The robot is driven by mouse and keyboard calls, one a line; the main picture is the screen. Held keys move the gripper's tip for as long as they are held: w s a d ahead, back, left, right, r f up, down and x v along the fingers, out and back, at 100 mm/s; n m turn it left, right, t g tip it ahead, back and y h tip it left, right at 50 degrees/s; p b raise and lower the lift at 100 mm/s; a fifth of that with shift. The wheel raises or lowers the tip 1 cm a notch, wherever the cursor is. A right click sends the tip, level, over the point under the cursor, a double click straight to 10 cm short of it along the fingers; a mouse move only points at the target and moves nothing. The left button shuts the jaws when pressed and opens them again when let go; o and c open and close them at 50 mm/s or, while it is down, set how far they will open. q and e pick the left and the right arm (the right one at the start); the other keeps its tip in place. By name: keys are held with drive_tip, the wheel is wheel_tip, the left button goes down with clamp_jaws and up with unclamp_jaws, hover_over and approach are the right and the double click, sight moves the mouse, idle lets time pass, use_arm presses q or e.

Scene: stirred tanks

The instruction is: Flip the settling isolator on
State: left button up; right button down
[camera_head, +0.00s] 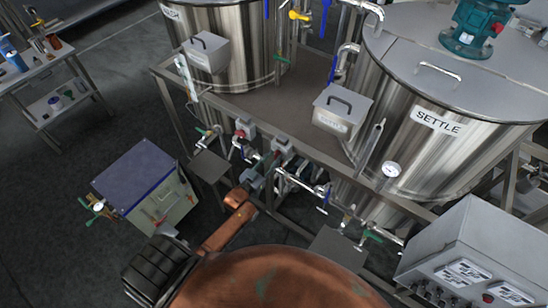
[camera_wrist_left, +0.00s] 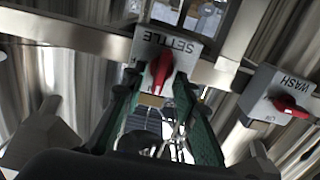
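The settling isolator (camera_wrist_left: 173,50) is a light grey box labelled SETTLE, upside down in the left wrist view, with a red lever (camera_wrist_left: 160,71) roughly upright there. The box also shows in the head view (camera_head: 283,146) under the tank platform's front edge. My left gripper (camera_wrist_left: 159,92) is open, its green-padded fingers on either side of the lever's lower end. Whether they touch it I cannot tell. In the head view the left gripper (camera_head: 262,172) is just below the isolator. The switch's position marks are too small or covered to read. My right gripper is not seen.
The WASH isolator (camera_wrist_left: 279,95), with its red lever lying more sideways, is close beside; it also shows in the head view (camera_head: 245,127). Pipes and valves (camera_head: 305,185) run close by. The SETTLE tank (camera_head: 450,130) stands behind right, and a grey control panel (camera_head: 475,255) front right.

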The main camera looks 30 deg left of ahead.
use_arm(q)
drive_tip(key=s, duration=1.1)
drive_tip(key=shift+a, duration=0.4)
drive_tip(key=s+f+g+b, duration=0.25)
drive_tip(key=s+f, duration=0.25)
drive_tip(key=f, duration=0.7)
drive_tip(key=s+f+g+y+b, duration=0.1)
drive_tip(key=s+f+g+b, duration=0.2)
drive_tip(key=f, duration=0.9)
drive_tip(key=s+f+g+b, duration=0.15)
drive_tip(key=s+f, duration=0.45)
drive_tip(key=f, duration=0.6)
drive_tip(key=s+d+f+g+b, duration=0.2)
drive_tip(key=s+f+g, duration=0.3)
drive_tip(key=s+f, duration=0.7)
drive_tip(key=s+d+f+g+b, duration=0.3)
drive_tip(key=s+f+g, duration=0.2)
drive_tip(key=s+f, duration=0.8)
drive_tip(key=s, duration=0.6)
drive_tip(key=shift+s+f+m+b, duration=0.15)
drive_tip(key=shift+s+m+b, duration=0.15)
drive_tip(key=shift+s+b, duration=0.1)
drive_tip(key=shift+d, duration=0.1)
